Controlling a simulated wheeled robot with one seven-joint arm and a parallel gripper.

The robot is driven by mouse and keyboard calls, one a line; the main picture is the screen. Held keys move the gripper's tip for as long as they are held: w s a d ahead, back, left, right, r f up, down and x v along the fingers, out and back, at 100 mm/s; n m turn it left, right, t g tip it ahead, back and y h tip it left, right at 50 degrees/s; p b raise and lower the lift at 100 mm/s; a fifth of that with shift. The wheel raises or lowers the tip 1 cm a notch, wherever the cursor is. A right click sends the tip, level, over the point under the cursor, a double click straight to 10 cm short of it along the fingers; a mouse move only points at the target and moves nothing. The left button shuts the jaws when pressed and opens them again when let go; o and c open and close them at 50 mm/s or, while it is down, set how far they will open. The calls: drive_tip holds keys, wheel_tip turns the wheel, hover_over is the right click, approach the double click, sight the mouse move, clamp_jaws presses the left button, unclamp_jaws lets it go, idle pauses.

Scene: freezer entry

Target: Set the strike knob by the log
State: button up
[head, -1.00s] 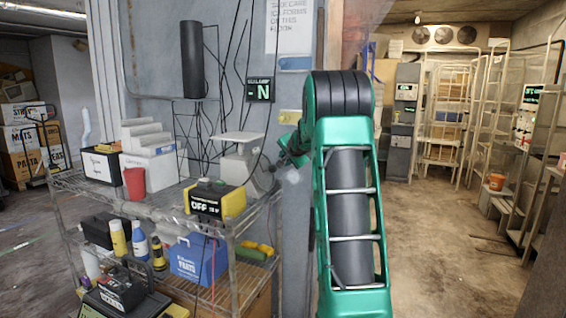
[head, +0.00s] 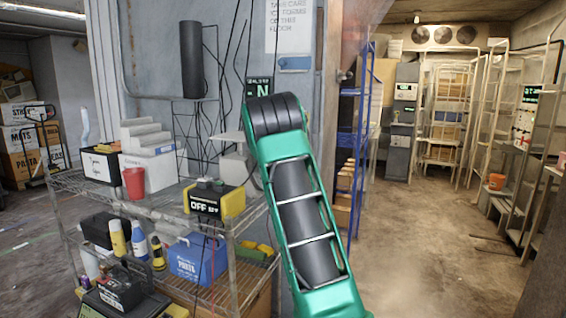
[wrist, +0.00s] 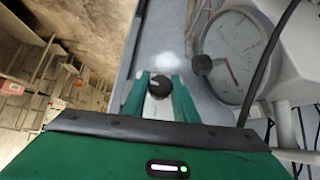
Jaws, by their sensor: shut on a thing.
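A black round knob with a pale mark (wrist: 160,86) shows in the wrist view between the tips of my gripper (wrist: 160,96). The two green fingers are shut on it, one on each side, against a pale wall plate. In the head view my green arm hides both the gripper and this knob. I cannot make out any label naming it the strike knob.
A round dial (wrist: 234,52) with a black knob (wrist: 202,64) is close right of my gripper. A dark cable crosses it. A wire shelf (head: 150,205) holds a yellow box reading OFF (head: 214,202). A black display shows N (head: 258,88). The right floor is mostly clear.

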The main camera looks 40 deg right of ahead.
drive_tip(key=shift+w+a+r+n+g, duration=0.15)
drive_tip(key=shift+w+r+n+g, duration=0.05)
drive_tip(key=shift+w+n+g, duration=0.1)
idle(0.5)
drive_tip(key=o, duration=1)
drive_tip(key=shift+o, duration=0.3)
drive_tip(key=shift+h, duration=0.3)
drive_tip(key=shift+s+f, duration=0.1)
drive_tip(key=v, duration=1)
drive_tip(key=shift+a+r, duration=0.2)
drive_tip(key=shift+r, duration=0.15)
